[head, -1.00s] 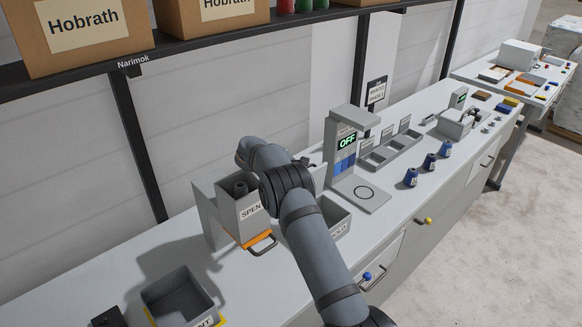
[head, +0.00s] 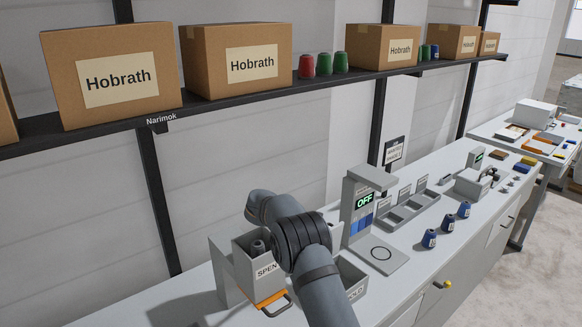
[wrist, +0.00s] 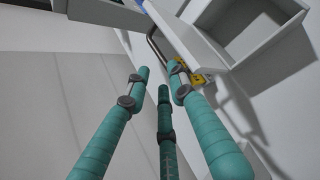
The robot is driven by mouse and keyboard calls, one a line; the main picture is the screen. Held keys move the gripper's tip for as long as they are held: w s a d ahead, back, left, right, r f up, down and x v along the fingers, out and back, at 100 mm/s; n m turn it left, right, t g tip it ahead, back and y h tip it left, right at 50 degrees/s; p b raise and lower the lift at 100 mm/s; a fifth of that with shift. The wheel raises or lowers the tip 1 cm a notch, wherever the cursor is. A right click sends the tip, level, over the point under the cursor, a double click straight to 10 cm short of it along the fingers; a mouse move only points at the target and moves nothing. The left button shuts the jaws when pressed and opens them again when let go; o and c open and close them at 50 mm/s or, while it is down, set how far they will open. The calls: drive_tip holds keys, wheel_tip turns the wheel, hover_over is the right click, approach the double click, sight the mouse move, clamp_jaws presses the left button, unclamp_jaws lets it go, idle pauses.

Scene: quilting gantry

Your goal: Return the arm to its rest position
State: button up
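My arm (head: 301,238) shows in the head view, bent over the bench in front of the SPENT bin and the grey station with the OFF display. Its gripper end is hidden there. In the wrist view my gripper (wrist: 160,76) has three teal fingers. Their tips are apart, with nothing held between them. A pale surface and the bench side lie beyond the fingers. A bent metal handle (wrist: 154,42) is close to the fingertips in the picture; I cannot tell whether they touch it.
The SPENT bin (head: 266,270) with an orange edge and the OFF station (head: 372,225) stand close around my arm. A shelf (head: 220,112) with boxes (head: 111,75) and spools runs above the bench. Open floor (head: 490,275) lies at the right.

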drive_tip(key=x, duration=0.6)
drive_tip(key=shift+f, duration=0.25)
